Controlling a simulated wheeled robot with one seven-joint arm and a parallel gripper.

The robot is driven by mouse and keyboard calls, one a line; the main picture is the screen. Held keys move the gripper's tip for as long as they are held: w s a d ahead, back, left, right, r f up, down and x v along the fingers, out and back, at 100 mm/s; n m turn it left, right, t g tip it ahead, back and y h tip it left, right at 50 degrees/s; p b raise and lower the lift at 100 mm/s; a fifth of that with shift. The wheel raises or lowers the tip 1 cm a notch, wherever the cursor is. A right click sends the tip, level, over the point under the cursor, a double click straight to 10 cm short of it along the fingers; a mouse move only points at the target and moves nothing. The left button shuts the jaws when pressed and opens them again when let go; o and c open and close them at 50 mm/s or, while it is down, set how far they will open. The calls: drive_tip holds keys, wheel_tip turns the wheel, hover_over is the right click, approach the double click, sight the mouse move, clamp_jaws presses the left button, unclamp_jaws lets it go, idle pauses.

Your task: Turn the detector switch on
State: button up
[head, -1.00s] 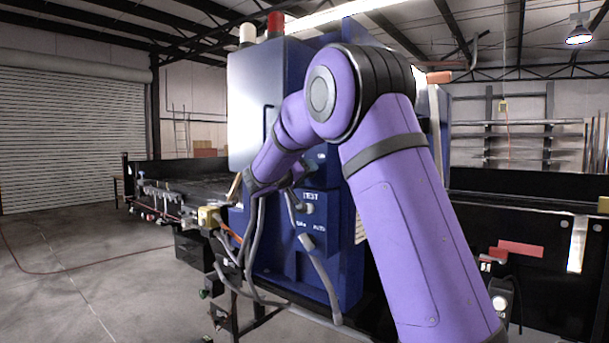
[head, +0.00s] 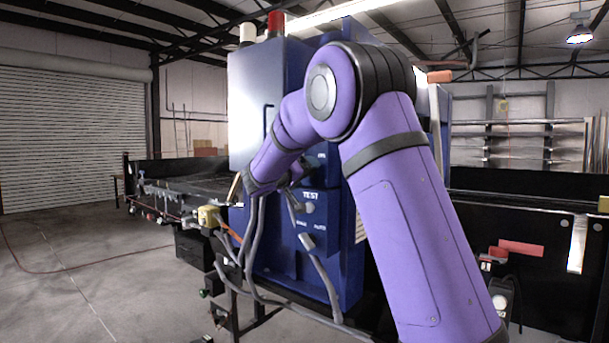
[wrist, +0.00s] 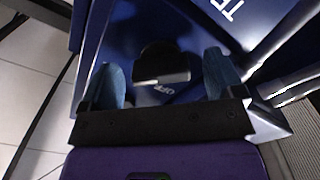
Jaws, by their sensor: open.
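The detector (head: 258,110) is a tall dark blue cabinet with a pale side, upright in the middle of the head view. In the wrist view, a black switch knob (wrist: 160,62) stands on its blue face, beside a white label that appears to read OFF, upside down. My gripper (wrist: 167,78) is open, with one blue fingertip on each side of the knob. I cannot tell whether either finger touches it. In the head view my purple arm hides the knob and most of the gripper.
A round knob under a TEST label (head: 310,195) sits lower on the cabinet. Grey cables (head: 322,270) hang in front of it. A conveyor (head: 185,188) extends left, with a yellow block (head: 208,216) near the cabinet. Open floor (head: 80,265) lies at left.

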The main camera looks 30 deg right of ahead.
drive_tip(key=v, duration=1)
drive_tip(key=shift+a, duration=0.15)
drive_tip(key=shift+s, duration=0.1)
drive_tip(key=s+d+f+n+g+y, duration=0.15)
drive_tip(key=s+y, duration=0.25)
drive_tip(key=s, duration=0.6)
drive_tip(key=s+d+f+g+y, duration=0.15)
drive_tip(key=s+y, duration=0.25)
drive_tip(key=s, duration=0.6)
drive_tip(key=s+a+f+n+y, duration=0.1)
drive_tip(key=s+a+f+y, duration=0.1)
drive_tip(key=s, duration=0.5)
drive_tip(key=s+a+f+n+t+y, duration=0.1)
drive_tip(key=s+a+f+y, duration=0.2)
drive_tip(key=s+a+y, duration=0.1)
drive_tip(key=s+a+f+n+t+y, duration=0.1)
drive_tip(key=s+a+f+y, duration=0.1)
drive_tip(key=s+a, duration=0.3)
drive_tip(key=s+y, duration=0.1)
drive_tip(key=s, duration=0.3)
drive_tip(key=shift+s+f+n, duration=0.35)
drive_tip(key=shift+s+f, duration=0.05)
